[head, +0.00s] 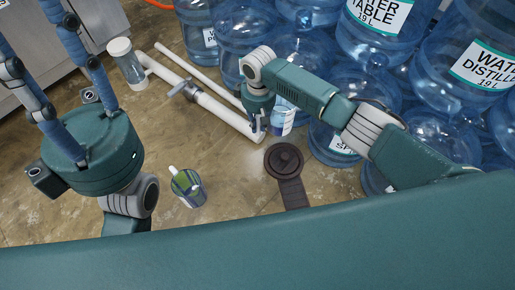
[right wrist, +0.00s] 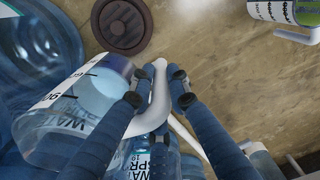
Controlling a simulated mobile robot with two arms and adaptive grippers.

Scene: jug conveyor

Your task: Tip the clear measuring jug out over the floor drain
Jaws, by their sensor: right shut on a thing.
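The clear measuring jug (head: 283,117) hangs tilted at my right gripper (head: 261,124), in front of the big bottles in the head view. The right wrist view shows its clear wall with graduation marks (right wrist: 98,84) and its white handle (right wrist: 158,95). My right gripper is shut on that handle. The round brown floor drain (head: 284,161) lies on the floor just below and right of the jug in the head view. It also shows in the right wrist view (right wrist: 122,22), apart from the jug. My left gripper (head: 27,26) is spread open and empty, fingertips partly cut off.
White pipes (head: 205,95) with a valve and a white-capped clear cylinder (head: 127,63) lie behind. Large blue water bottles (head: 380,45) crowd the right. Floor between second jug and drain is clear.

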